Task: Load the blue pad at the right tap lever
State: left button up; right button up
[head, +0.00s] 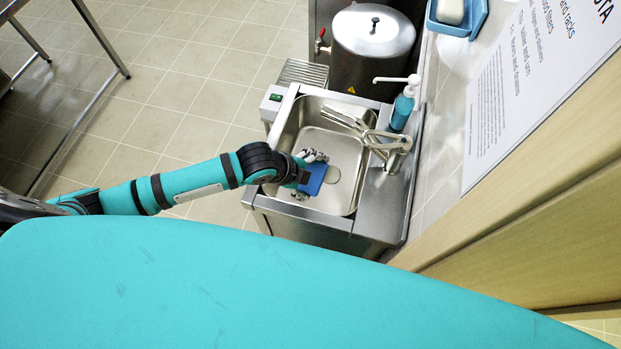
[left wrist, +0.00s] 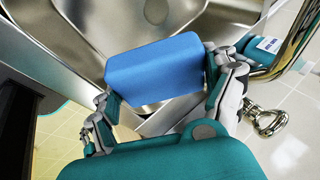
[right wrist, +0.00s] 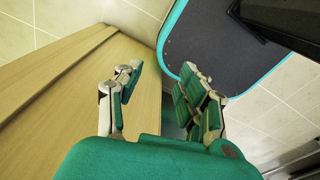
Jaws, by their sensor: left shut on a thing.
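The blue pad (head: 314,179) is a flat rounded block over the front part of the steel sink basin (head: 345,195). My left gripper (head: 312,170) is shut on it. In the left wrist view the same pad (left wrist: 155,72) sits between the fingers, touching them on both sides. The chrome tap (head: 385,143) stands on the sink's right ledge, apart from the pad. In the left wrist view chrome tap parts (left wrist: 267,122) show at right; I cannot tell which lever is which. My right gripper (right wrist: 160,88) is open and empty, out of the head view.
A soap pump bottle (head: 402,112) stands behind the tap. A lidded stockpot (head: 372,42) stands beyond the sink. A wall with a printed sheet (head: 530,85) bounds the right. A wooden panel (right wrist: 60,100) is close to my right gripper. The floor left of the sink is clear.

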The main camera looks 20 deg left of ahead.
pick_arm(q)
jog(key=w+b, duration=0.1)
jog(key=w, duration=0.1)
jog(key=w+f+b, duration=0.1)
jog(key=shift+w, duration=0.35)
jog(key=shift+w+f+b, duration=0.15)
jog(key=shift+w+b, duration=0.25)
jog(key=shift+b, duration=0.2)
jog(key=w+f+b, duration=0.1)
jog(key=w+b, duration=0.3)
jog(key=w, duration=0.4)
jog(key=shift+a, duration=0.15)
pick_arm(e)
notch_tip(320, 180, down, 8)
jog(key=w, duration=0.1)
jog(key=shift+d, duration=0.4)
pick_arm(q)
jog(key=shift+s, duration=0.1)
pick_arm(e)
jog(key=shift+w+a+f, duration=0.1)
